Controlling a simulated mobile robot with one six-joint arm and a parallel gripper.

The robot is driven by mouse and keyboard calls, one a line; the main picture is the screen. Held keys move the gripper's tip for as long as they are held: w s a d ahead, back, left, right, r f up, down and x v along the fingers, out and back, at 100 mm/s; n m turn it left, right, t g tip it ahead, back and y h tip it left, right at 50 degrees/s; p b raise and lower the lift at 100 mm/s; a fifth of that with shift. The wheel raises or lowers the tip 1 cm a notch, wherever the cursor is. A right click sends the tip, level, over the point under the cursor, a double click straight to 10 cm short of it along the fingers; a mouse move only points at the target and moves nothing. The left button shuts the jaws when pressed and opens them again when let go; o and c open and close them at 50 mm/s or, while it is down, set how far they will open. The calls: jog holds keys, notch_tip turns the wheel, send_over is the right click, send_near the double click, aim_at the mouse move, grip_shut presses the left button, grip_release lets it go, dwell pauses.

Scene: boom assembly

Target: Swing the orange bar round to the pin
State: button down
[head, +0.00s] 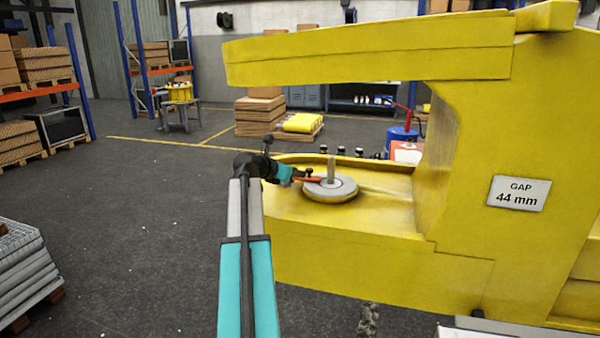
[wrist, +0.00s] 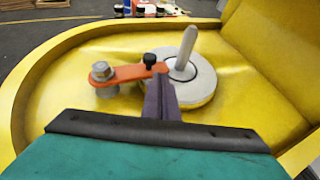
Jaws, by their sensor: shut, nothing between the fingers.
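The orange bar (wrist: 128,73) lies flat, with a hex bolt (wrist: 101,71) at its left end and a black knob (wrist: 150,59) near its right end. The upright grey pin (wrist: 186,48) stands on a round grey disc (wrist: 205,92). The bar's right end is close beside the pin's left side; I cannot tell whether they touch. My gripper (wrist: 161,82) is shut and empty, its dark fingers just in front of the bar's right end, hiding part of the disc. In the head view the bar (head: 308,179) shows as a thin strip left of the pin (head: 331,168).
The disc sits in a yellow frame (head: 350,240) whose upper beam (head: 370,55) overhangs the work. A raised rim (wrist: 35,75) runs around the left. A plate (head: 518,193) reads "GAP 44 mm". Open floor (head: 130,240) lies to the left.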

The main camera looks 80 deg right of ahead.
jog(key=s+b+v, duration=0.1)
jog(key=b+v, duration=0.1)
jog(key=v, duration=0.7)
jog(key=shift+s+a+b, duration=0.35)
jog(key=shift+s+a, duration=0.05)
jog(key=shift+s, duration=0.05)
